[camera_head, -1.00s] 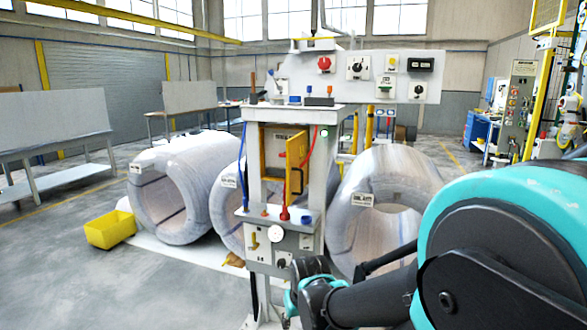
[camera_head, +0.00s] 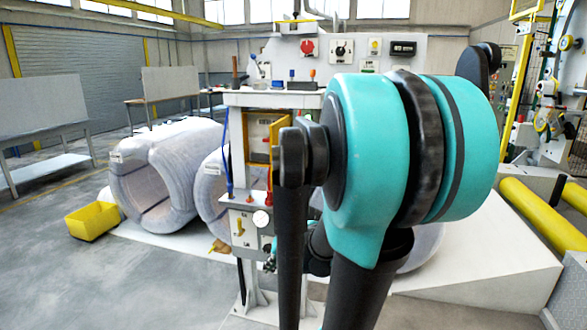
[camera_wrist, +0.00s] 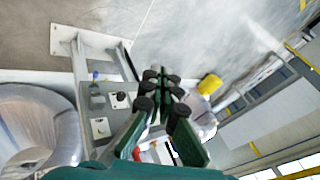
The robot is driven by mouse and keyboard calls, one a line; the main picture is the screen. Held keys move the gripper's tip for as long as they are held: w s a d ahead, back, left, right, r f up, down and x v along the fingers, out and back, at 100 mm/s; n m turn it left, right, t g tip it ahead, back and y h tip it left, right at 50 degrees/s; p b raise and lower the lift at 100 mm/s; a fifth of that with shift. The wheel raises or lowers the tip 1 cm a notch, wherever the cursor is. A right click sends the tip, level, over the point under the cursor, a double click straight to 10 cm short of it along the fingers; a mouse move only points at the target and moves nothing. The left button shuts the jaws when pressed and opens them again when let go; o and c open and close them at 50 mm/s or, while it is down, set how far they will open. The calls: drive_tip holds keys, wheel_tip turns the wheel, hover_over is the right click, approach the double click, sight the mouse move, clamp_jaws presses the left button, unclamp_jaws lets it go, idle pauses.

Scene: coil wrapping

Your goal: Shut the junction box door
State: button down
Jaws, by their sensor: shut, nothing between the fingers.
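The yellow junction box (camera_head: 256,132) is on the front of the grey machine stand in the head view. A strip of its yellow door (camera_head: 275,138) shows at the right side of the box, and my arm covers the rest. The opening still shows, so the door is not closed over it. My gripper (camera_wrist: 161,78) is shut and empty in the wrist view, in front of the stand's lower panel. In the head view my arm mostly hides it. I cannot make out the door in the wrist view, and contact with it cannot be told.
The lower control panel (camera_head: 243,226) is below the box, with a red-tipped lever just above. Wrapped coils (camera_head: 165,180) stand to the left and behind the stand. A yellow tub (camera_head: 93,221) sits on the floor at left. The front-left floor is clear.

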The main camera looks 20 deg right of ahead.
drive_tip(key=w+d+r+m+t+y, duration=0.2)
drive_tip(key=w+d+r+m+t, duration=0.25)
drive_tip(key=w+d+r, duration=0.55)
drive_tip(key=w+d+r+m+t, duration=0.2)
drive_tip(key=w+d+r+t, duration=0.1)
drive_tip(key=d+r, duration=0.3)
drive_tip(key=w+d+r+m+t, duration=0.3)
drive_tip(key=d, duration=0.6)
drive_tip(key=w+a, duration=0.7)
drive_tip(key=w, duration=0.3)
drive_tip(key=shift+a, duration=0.2)
drive_tip(key=shift+w+r, duration=0.1)
drive_tip(key=shift+w, duration=0.05)
